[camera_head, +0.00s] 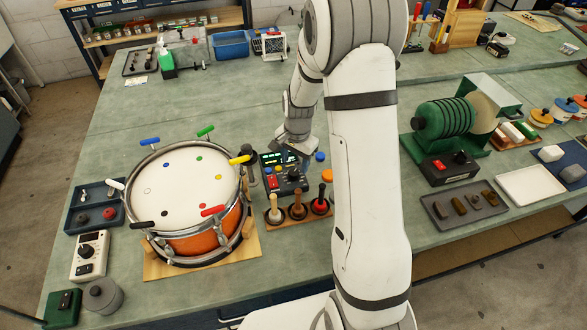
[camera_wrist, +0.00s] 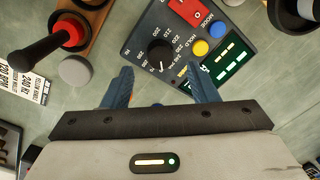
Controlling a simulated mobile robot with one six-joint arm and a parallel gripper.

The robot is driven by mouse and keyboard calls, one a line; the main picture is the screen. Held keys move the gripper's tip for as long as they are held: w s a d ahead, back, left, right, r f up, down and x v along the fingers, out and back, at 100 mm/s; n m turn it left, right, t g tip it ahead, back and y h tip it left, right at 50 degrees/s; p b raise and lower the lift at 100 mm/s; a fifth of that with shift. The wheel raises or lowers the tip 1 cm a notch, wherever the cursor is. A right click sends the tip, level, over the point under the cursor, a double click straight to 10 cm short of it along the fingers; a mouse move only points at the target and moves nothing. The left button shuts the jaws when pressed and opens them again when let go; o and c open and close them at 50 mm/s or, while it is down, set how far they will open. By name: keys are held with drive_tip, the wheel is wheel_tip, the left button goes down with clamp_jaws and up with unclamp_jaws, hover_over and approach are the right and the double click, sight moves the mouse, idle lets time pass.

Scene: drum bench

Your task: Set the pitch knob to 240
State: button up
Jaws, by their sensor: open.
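The black pitch knob (camera_wrist: 160,53) sits on a dark control box (camera_wrist: 140,42) and has a white pointer line at its lower side in the wrist view. Small numbers ring the knob; the exact value at the pointer is too small to read surely. The same control box (camera_head: 286,187) stands right of the drum in the head view. My gripper (camera_wrist: 160,82) is open, its two blue-grey fingers apart on either side below the knob in the wrist view, with nothing between them. In the head view my gripper (camera_head: 294,143) is over the box's back edge.
On the box are a yellow button (camera_wrist: 201,47), a blue button (camera_wrist: 217,30), a red switch (camera_wrist: 190,10) and a lit green display (camera_wrist: 232,58). The drum (camera_head: 185,185) stands to the left. Mallets (camera_head: 298,205) stand upright in front. A grey round piece (camera_wrist: 75,70) lies beside the box.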

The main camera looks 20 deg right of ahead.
sight(295, 173)
drive_tip(key=shift+s+r, duration=0.1)
drive_tip(key=shift+r, duration=1.75)
